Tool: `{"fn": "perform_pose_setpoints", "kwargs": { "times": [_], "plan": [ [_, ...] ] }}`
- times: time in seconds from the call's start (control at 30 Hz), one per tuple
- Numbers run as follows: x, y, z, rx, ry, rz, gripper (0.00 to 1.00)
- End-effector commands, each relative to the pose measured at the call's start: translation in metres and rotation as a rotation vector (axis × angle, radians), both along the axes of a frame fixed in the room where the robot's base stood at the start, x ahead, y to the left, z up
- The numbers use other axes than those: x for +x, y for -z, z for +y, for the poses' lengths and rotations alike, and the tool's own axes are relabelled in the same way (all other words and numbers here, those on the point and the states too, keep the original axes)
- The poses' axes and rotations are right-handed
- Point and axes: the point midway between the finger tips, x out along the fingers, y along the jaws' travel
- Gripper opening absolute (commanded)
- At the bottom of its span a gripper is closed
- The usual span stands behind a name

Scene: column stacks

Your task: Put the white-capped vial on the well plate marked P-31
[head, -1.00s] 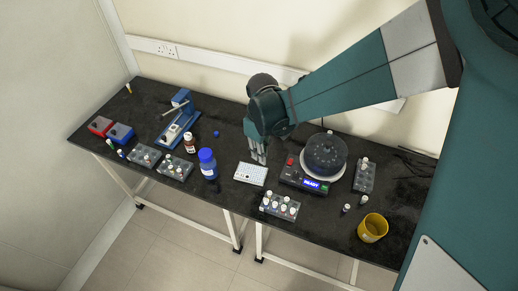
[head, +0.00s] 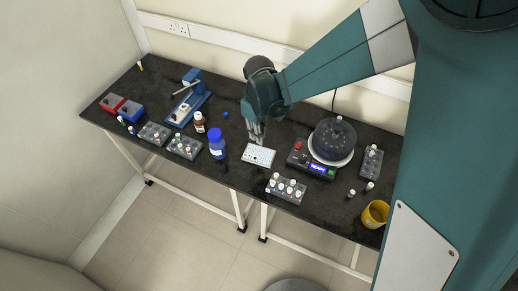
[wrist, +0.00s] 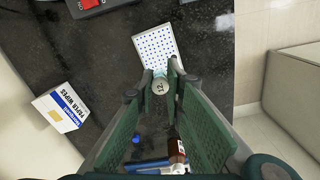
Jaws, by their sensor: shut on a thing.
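My gripper (wrist: 159,83) is shut on a vial whose pale, whitish cap (wrist: 159,88) shows between the fingertips in the wrist view, with small dark marks on its top. The vial's body is hidden below the cap. A white well plate (wrist: 163,48) with blue dots lies just beyond the fingertips in the wrist view. In the head view my gripper (head: 257,138) is just behind the well plate (head: 259,156), near its back edge. I cannot tell the height gap, and no P-31 marking is readable.
A centrifuge-like device (head: 334,140) and a control box with a lit display (head: 312,163) stand right of the plate. A vial rack (head: 286,188) is in front, a blue bottle (head: 217,145) to the left. A paper wipes box (wrist: 60,110) shows in the wrist view.

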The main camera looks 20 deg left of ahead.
Motion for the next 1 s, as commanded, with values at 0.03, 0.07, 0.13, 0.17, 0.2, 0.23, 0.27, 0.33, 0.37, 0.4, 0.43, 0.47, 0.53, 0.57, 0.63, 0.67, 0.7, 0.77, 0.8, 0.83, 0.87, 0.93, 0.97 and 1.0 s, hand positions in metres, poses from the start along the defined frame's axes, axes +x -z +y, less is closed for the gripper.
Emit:
{"fn": "perform_pose_setpoints", "kwargs": {
  "times": [0.03, 0.07, 0.13, 0.17, 0.2, 0.23, 0.27, 0.33, 0.37, 0.4, 0.43, 0.47, 0.53, 0.57, 0.63, 0.67, 0.7, 0.77, 0.8, 0.83, 0.87, 0.93, 0.97, 1.0],
  "plan": [
    [0.000, 0.007, 0.000, 0.000, 0.000, 0.000, 0.06],
    [0.000, 0.010, 0.000, 0.000, 0.000, 0.000, 0.06],
    [0.000, 0.020, 0.000, 0.000, 0.000, 0.000, 0.06],
    [0.000, 0.024, 0.000, 0.000, 0.000, 0.000, 0.06],
    [0.000, 0.028, 0.000, 0.000, 0.000, 0.000, 0.06],
    [0.001, 0.032, 0.000, 0.000, 0.000, 0.000, 0.06],
    [0.001, 0.035, 0.000, 0.000, 0.000, 0.000, 0.06],
    [0.000, 0.042, 0.000, 0.000, 0.000, 0.000, 0.06],
    [0.000, 0.044, 0.000, 0.000, 0.000, 0.000, 0.06],
    [0.000, 0.046, 0.000, 0.000, 0.000, 0.000, 0.06],
    [0.000, 0.047, 0.000, 0.000, 0.000, 0.000, 0.06],
    [0.000, 0.048, 0.000, 0.000, 0.000, 0.000, 0.06],
    [0.000, 0.049, 0.000, 0.000, 0.000, 0.000, 0.06],
    [0.000, 0.049, 0.000, 0.000, 0.000, 0.000, 0.06],
    [0.000, 0.049, 0.000, 0.000, 0.000, 0.000, 0.06],
    [0.000, 0.049, 0.000, 0.000, 0.000, 0.000, 0.06],
    [0.000, 0.049, 0.000, 0.000, 0.000, 0.000, 0.06],
    [0.000, 0.049, 0.000, 0.000, 0.000, 0.000, 0.06],
    [0.000, 0.049, 0.000, 0.000, 0.000, 0.000, 0.06],
    [0.000, 0.050, 0.000, 0.000, 0.000, 0.000, 0.06],
    [0.000, 0.050, 0.000, 0.000, 0.000, 0.000, 0.06],
    [0.000, 0.053, 0.000, 0.000, 0.000, 0.000, 0.06],
    [0.000, 0.055, 0.000, 0.000, 0.000, 0.000, 0.06],
    [0.000, 0.059, 0.000, 0.000, 0.000, 0.000, 0.06]
  ]
}}
